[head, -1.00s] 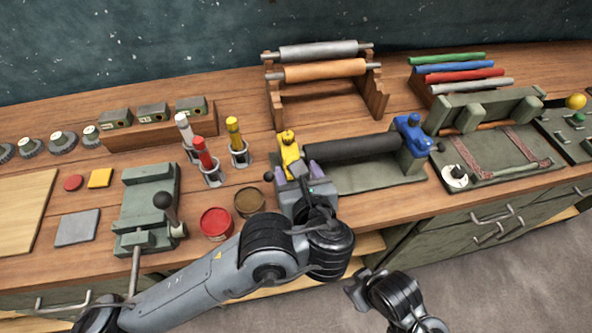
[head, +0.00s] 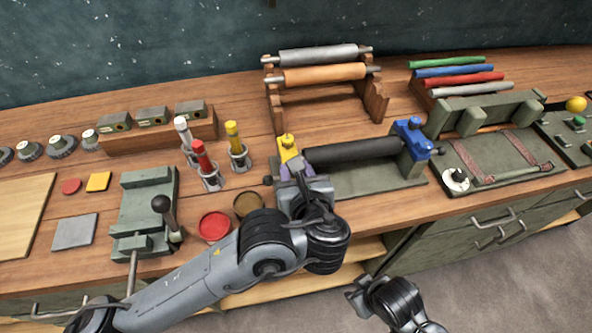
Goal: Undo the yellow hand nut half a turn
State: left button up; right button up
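The yellow hand nut (head: 287,145) sits on the left end stand of the black roller (head: 350,149). Its lower part is hidden behind my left gripper (head: 300,174), which is right up against it from the front. I cannot tell whether the fingers grip the nut or only sit beside it. A blue hand nut (head: 413,133) is on the right end stand. My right gripper (head: 357,291) hangs low in front of the bench, well away from the nuts, and its fingers are too small to read.
A red tin (head: 214,226) and a brown tin (head: 248,203) stand just left of my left gripper. Holders with a yellow tube (head: 233,135) and a red tube (head: 200,156) stand behind them. A roller rack (head: 375,98) stands behind the black roller.

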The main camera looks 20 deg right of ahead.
pick_arm(q)
jog(key=n+y+p, duration=0.2)
jog(key=d+n+y+p, duration=0.1)
jog(key=n+y+p, duration=0.1)
jog(key=y, duration=0.1)
jog(key=shift+n+y+p, duration=0.3)
jog(key=shift+n, duration=0.1)
jog(key=o, duration=1)
jog(key=shift+o, duration=0.2)
